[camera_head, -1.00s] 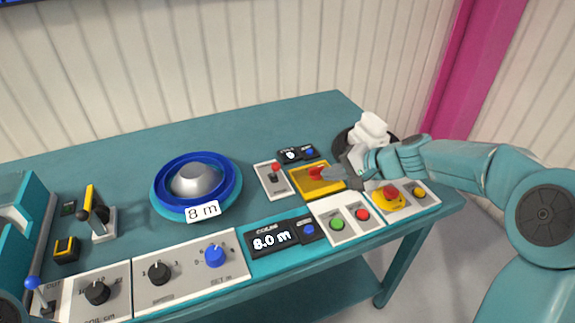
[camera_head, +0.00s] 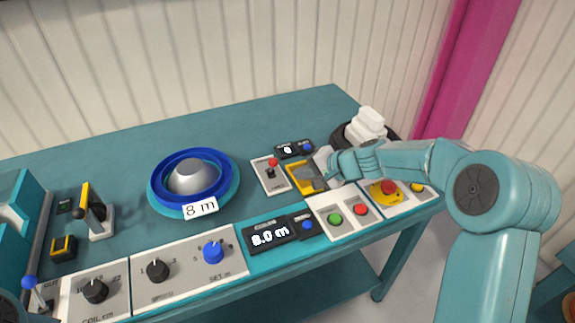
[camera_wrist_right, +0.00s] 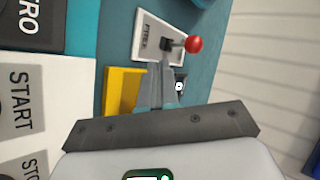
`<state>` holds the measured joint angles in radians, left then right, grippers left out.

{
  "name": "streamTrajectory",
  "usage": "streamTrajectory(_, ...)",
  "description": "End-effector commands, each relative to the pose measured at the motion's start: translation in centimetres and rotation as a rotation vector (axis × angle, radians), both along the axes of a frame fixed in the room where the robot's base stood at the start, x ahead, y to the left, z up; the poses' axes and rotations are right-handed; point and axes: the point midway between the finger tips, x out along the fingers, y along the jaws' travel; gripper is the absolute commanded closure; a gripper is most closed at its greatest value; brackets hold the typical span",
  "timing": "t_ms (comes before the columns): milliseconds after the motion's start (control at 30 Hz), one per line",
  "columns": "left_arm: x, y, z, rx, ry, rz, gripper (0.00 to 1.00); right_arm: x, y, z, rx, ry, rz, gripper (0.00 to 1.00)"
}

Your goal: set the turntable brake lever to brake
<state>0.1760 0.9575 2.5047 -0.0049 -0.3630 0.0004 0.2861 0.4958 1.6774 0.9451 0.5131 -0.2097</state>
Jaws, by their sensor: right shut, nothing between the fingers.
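A small lever with a red ball knob (camera_head: 272,162) stands on a white plate (camera_head: 266,184), right of the blue turntable (camera_head: 160,200). The wrist view also shows the red knob (camera_wrist_right: 194,44), its dark pivot and the white plate (camera_wrist_right: 146,37) with partly legible lettering. The knob leans toward the right of the plate there. My right gripper (camera_head: 308,171) is shut and empty, over the yellow box right of the lever plate. In the wrist view its closed fingertips (camera_wrist_right: 157,72) point toward the lever plate, seemingly short of the lever. My left gripper is out of view.
The yellow box (camera_wrist_right: 122,88) is partly hidden by my right gripper. Small displays (camera_head: 294,149) lie behind it. Green (camera_head: 335,219) and red buttons and a yellow-based red button (camera_head: 386,190) sit in front. Open teal tabletop (camera_head: 110,160) lies behind the turntable.

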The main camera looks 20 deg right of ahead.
Motion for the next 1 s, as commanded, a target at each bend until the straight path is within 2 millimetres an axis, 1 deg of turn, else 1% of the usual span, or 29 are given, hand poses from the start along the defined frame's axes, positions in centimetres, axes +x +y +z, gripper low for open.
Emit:
streamTrajectory(67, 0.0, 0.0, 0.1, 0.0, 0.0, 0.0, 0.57, 1.1, 0.9, -1.0, 0.001, 0.002, 0.001, 1.0)
streamTrajectory(100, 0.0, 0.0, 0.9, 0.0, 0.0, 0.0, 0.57, 1.8, 1.3, -0.1, 0.0, -0.002, 0.002, 1.0)
streamTrajectory(200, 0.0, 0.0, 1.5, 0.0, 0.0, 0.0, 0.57, 2.9, 2.1, 0.0, -0.001, -0.001, 0.002, 1.0)
streamTrajectory(333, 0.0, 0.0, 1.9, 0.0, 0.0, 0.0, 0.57, 3.8, 2.6, 0.1, 0.0, 0.0, 0.0, 1.0)
streamTrajectory(467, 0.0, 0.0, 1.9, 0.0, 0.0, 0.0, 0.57, 4.1, 2.9, 0.0, 0.0, -0.001, -0.001, 1.0)
streamTrajectory(767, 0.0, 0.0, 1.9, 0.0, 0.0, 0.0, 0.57, 4.1, 2.8, 0.0, 0.0, 0.0, -0.001, 1.0)
streamTrajectory(867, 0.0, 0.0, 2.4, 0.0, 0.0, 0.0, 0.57, 4.1, 2.8, 0.2, -0.001, 0.005, 0.0, 1.0)
streamTrajectory(1000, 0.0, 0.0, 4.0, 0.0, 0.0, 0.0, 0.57, 4.1, 2.8, 0.7, -0.001, 0.027, 0.0, 1.0)
